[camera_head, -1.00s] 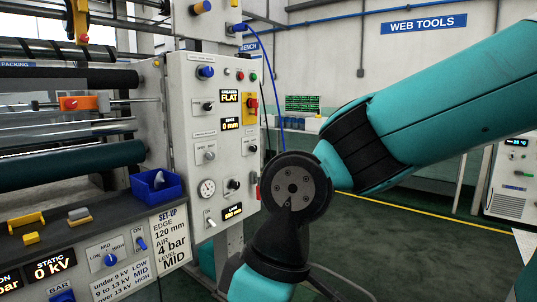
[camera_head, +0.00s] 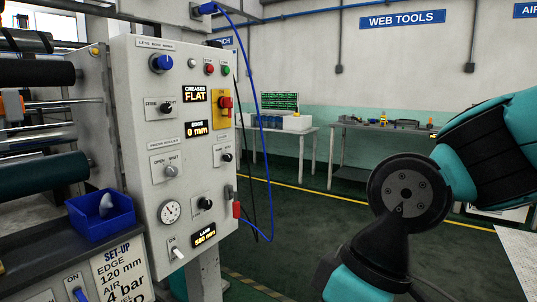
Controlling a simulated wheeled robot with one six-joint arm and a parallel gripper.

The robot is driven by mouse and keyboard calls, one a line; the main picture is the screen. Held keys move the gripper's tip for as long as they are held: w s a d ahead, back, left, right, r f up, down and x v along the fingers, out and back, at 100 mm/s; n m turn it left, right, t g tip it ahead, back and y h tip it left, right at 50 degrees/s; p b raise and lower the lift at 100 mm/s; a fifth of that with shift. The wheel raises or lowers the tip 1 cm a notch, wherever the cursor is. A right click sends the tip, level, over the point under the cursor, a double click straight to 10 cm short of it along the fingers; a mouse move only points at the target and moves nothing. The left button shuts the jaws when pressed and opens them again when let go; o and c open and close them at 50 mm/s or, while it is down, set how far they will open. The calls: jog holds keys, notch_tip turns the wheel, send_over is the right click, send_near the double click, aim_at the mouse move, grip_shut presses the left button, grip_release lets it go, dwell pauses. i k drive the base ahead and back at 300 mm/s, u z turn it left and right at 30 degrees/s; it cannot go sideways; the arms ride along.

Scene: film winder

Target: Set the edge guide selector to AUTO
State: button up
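A grey-white control panel (camera_head: 143,150) stands left of centre in the head view. Its EDGE display (camera_head: 197,129) reads 0 mm. A small black selector knob (camera_head: 166,107) sits up and left of that display on a light plate. Another small dark knob (camera_head: 226,157) sits below and right of the display. The fine lettering is too small to read, so I cannot tell for certain which is the edge guide selector or where it points. My gripper is out of view; only my teal arm's links show at the right, apart from the panel.
The panel also carries a blue knob (camera_head: 161,63), a red-and-yellow switch (camera_head: 224,106), a gauge (camera_head: 170,211) and a toggle switch (camera_head: 177,252). A blue bin (camera_head: 101,214) sits at its left. A blue cable (camera_head: 269,190) hangs at its right. Open floor lies beyond.

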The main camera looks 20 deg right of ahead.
aim_at(227, 157)
jog(key=z, duration=0.15)
jog(key=i, duration=0.95)
jog(key=u, duration=0.3)
